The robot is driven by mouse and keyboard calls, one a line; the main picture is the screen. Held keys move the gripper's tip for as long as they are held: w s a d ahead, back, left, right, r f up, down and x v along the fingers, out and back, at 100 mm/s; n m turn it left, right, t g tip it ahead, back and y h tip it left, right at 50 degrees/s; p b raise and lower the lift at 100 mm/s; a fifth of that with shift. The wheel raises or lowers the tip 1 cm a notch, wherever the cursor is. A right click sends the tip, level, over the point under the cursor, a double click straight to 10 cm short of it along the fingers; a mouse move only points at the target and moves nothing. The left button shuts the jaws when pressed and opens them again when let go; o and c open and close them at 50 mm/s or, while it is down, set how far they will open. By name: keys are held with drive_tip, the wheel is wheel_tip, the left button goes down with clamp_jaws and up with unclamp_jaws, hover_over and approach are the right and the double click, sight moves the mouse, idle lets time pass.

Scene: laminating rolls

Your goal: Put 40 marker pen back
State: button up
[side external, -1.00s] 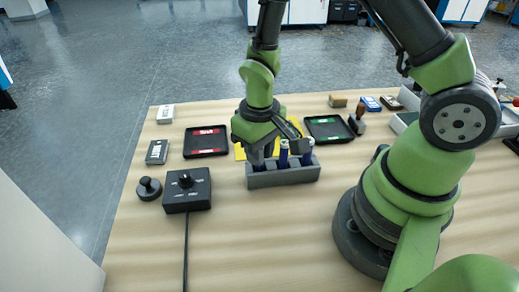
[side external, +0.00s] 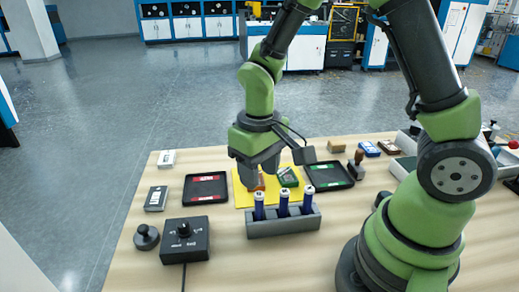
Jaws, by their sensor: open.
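A grey pen holder (side external: 283,226) stands on the wooden table, in front of a yellow mat. Three dark blue marker pens with pale tops stand upright in it: a left one (side external: 259,205), a middle one (side external: 283,203) and a right one (side external: 308,200). The labels on their tops are too small to read. My gripper (side external: 276,166) is open, with nothing between its fingers. It is above and behind the pens in the picture, over the yellow mat, and appears clear of them.
The yellow mat (side external: 242,198) carries a green item (side external: 289,177) and a brown item, partly hidden. A black tray with red (side external: 205,187) is left, one with green (side external: 330,175) right. A black control box (side external: 185,240) and round knob (side external: 146,237) stand front left. The front table is clear.

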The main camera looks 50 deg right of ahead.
drive_tip(key=s+r+m+t+y, duration=0.1)
drive_tip(key=s+r+t, duration=0.2)
drive_tip(key=s+r, duration=0.2)
drive_tip(key=s+r+m+t+y, duration=0.1)
drive_tip(key=s+r+t, duration=0.3)
drive_tip(key=r, duration=0.8)
drive_tip(key=shift+s+r+m, duration=0.15)
drive_tip(key=shift+s+m, duration=0.25)
drive_tip(key=shift+s, duration=0.85)
